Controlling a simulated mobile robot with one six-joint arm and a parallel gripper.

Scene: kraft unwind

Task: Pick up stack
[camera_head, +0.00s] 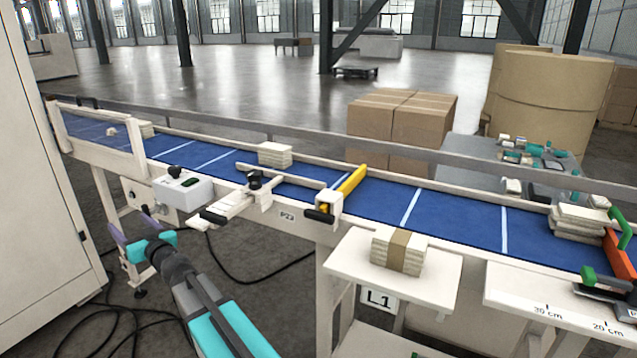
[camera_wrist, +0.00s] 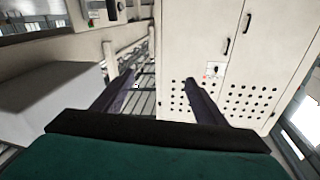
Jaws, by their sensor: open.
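A banded stack (camera_head: 398,252) of pale flat pieces with a brown band sits on a white side shelf (camera_head: 440,275) marked L1, in front of the conveyor. Another pale stack (camera_head: 275,154) lies on the blue belt near its middle. A messier, uneven stack (camera_head: 578,222) lies on the belt at the right. I cannot tell which stack the task means. My gripper (camera_head: 135,226) is open and empty at the lower left of the head view, in front of the conveyor and well left of the L1 shelf. In the wrist view its fingers (camera_wrist: 160,88) are apart with no stack between them.
The blue conveyor (camera_head: 455,218) runs across the view, with a yellow bar (camera_head: 352,181) over it. A grey-white control box (camera_head: 183,190) stands on its near side. A white cabinet (camera_head: 40,200) is at left, also in the wrist view (camera_wrist: 215,60). Cables (camera_head: 105,325) lie on the floor.

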